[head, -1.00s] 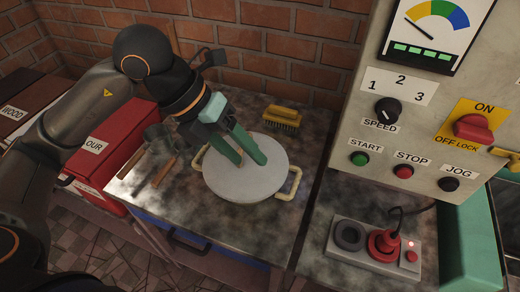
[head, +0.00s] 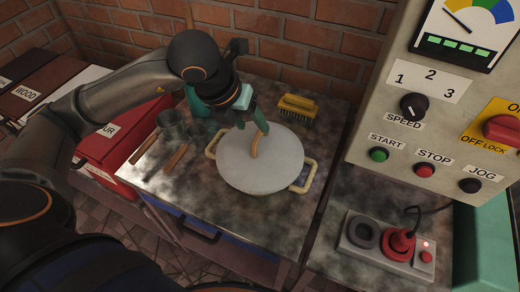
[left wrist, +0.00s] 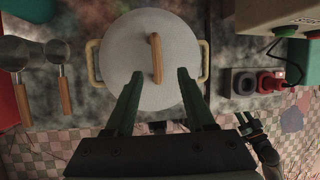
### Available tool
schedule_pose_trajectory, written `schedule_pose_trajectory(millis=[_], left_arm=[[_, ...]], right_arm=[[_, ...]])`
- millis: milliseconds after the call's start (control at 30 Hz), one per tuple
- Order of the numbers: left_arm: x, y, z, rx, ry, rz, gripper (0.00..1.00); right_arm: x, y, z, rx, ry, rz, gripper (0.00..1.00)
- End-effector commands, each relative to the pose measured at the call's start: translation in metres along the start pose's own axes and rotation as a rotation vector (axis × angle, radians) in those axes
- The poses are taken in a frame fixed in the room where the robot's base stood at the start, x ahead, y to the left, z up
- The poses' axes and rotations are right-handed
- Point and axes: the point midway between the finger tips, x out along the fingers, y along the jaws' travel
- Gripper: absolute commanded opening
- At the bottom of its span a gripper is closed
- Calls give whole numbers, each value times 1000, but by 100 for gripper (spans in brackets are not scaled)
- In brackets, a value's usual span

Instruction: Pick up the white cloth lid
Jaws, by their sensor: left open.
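The white cloth lid (head: 275,170) is a pale round disc on a pot with cream side handles, on the worktop. A curved wooden handle (head: 255,142) stands at its middle. The left wrist view also shows the lid (left wrist: 125,60) and its handle (left wrist: 156,58) from above. My left gripper (head: 252,127) is open above the lid, near the handle. In the wrist view its fingers (left wrist: 158,75) are spread on both sides of the handle's line, with nothing between them. A small dark gripper, apparently my right one (left wrist: 248,120), shows beyond the worktop edge.
A yellow brush (head: 297,106) lies behind the pot. Metal scoops with wooden handles (head: 176,158) lie to its left, near a red box (head: 108,155).

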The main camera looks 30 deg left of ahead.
Motion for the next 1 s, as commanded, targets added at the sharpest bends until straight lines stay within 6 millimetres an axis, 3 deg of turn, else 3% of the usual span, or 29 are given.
schedule_pose_trajectory(millis=[233, 567, 1000], left_arm=[[36, 3, -3, -2, 4, 0, 55], [42, 3, -3, -1, 1, 0, 53], [42, 4, -3, -1, 2, 1, 4]], right_arm=[[-4, 0, -4, 0, 0, 0, 32], [-4, 0, -4, 0, 0, 0, 32], [-4, 0, -4, 0, -1, 0, 32]])
